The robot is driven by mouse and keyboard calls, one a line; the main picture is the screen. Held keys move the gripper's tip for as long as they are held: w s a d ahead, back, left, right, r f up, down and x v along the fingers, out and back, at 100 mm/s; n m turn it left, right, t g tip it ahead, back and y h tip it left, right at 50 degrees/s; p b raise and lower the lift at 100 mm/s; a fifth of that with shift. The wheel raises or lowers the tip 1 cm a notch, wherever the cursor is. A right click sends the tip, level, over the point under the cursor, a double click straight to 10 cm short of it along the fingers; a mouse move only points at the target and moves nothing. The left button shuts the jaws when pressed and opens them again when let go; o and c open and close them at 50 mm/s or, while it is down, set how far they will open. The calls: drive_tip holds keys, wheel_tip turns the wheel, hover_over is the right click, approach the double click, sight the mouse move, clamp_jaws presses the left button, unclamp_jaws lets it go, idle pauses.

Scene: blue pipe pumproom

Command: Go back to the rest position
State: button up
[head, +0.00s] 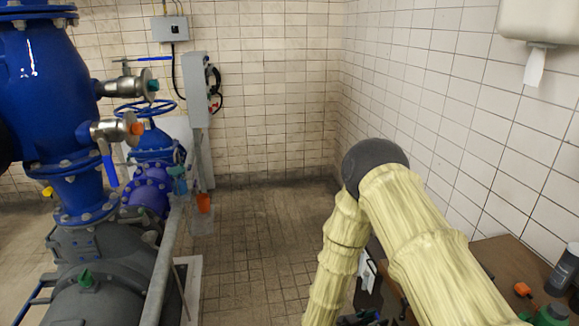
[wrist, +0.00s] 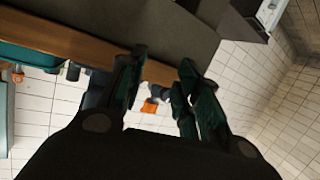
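My gripper (wrist: 162,85) shows in the wrist view with its two dark green-black fingers apart. The gap between the fingers holds nothing that I can see; a bench edge and wall tiles show behind it. In the head view my cream-sleeved arm rises from the lower right, bends at a dark joint and runs back down. I cannot clearly make out the gripper in the head view.
Blue pipework (head: 45,85) with valves fills the left, beside a grey rail (head: 162,270). A brown bench (head: 500,262) at lower right carries a green item (head: 551,316), a dark bottle (head: 563,270) and an orange-tipped item (head: 522,289). Tiled floor (head: 262,235) lies clear in the middle.

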drive_tip(key=s+f+n+g+y+b, duration=0.1)
drive_tip(key=s+f+n+y+b, duration=0.1)
drive_tip(key=s+f+n+y, duration=0.95)
drive_tip(key=s+a+f+g+y, duration=0.1)
drive_tip(key=s+f+g, duration=0.1)
drive_tip(key=s, duration=0.9)
drive_tip(key=s+a+f+g+b, duration=0.1)
drive_tip(key=s+g, duration=0.3)
drive_tip(key=s, duration=0.7)
drive_tip(key=shift+s+f+m+y, duration=0.15)
drive_tip(key=shift+f+m+y, duration=0.25)
drive_tip(key=shift+f, duration=0.5)
drive_tip(key=shift+d, duration=0.15)
